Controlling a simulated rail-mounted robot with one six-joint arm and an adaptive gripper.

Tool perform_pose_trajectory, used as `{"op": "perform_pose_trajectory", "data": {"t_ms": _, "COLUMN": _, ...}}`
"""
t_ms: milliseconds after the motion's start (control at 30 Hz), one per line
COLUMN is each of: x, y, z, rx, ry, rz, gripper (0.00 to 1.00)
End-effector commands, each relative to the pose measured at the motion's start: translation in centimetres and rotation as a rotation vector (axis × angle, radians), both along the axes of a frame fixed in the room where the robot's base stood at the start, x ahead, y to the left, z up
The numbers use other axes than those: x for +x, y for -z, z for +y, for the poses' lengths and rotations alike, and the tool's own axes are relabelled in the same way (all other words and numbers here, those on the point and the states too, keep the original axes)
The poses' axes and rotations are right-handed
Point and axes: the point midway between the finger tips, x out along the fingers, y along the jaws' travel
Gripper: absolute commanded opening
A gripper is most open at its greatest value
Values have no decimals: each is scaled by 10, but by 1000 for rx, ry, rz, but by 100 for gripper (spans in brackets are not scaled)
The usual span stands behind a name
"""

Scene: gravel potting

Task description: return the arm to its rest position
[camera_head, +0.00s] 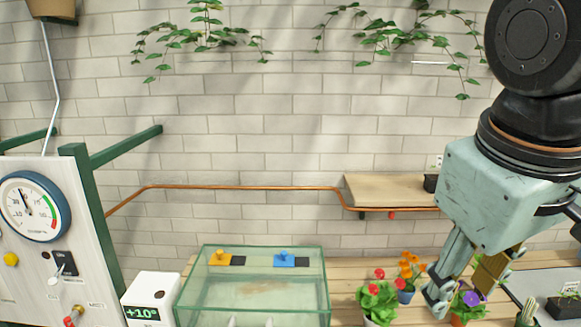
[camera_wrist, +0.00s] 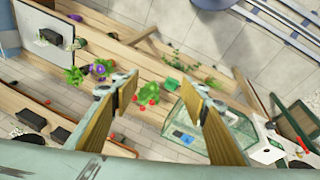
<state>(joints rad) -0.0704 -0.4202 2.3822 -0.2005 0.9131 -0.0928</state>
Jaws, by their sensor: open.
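My gripper (camera_head: 462,272) is at the right of the head view, above the wooden bench and close to the potted flowers. In the wrist view my gripper (camera_wrist: 160,105) shows its two wood-faced fingers spread wide apart with nothing between them. Beyond the fingers a red-flowered plant (camera_wrist: 150,94) and a purple-flowered plant (camera_wrist: 98,70) are visible below. The arm comes down from the upper right in the head view. Part of the far finger is hidden behind the gripper body.
A glass tank (camera_head: 252,290) stands in the middle of the bench. Red flowers (camera_head: 377,298), orange flowers (camera_head: 409,268) and a purple flower (camera_head: 470,300) cluster under my gripper. A gauge panel (camera_head: 50,235) stands left. A wooden shelf (camera_head: 385,188) juts from the wall. Open air lies above the tank.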

Motion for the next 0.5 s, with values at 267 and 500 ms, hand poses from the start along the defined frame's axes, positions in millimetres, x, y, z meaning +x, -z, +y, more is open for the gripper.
{"op": "perform_pose_trajectory", "data": {"t_ms": 267, "x": -45, "y": 11, "z": 14, "rx": 114, "ry": 120, "rz": -42, "gripper": 41}}
{"op": "perform_pose_trajectory", "data": {"t_ms": 500, "x": -70, "y": 19, "z": 25, "rx": 189, "ry": 199, "rz": -67, "gripper": 41}}
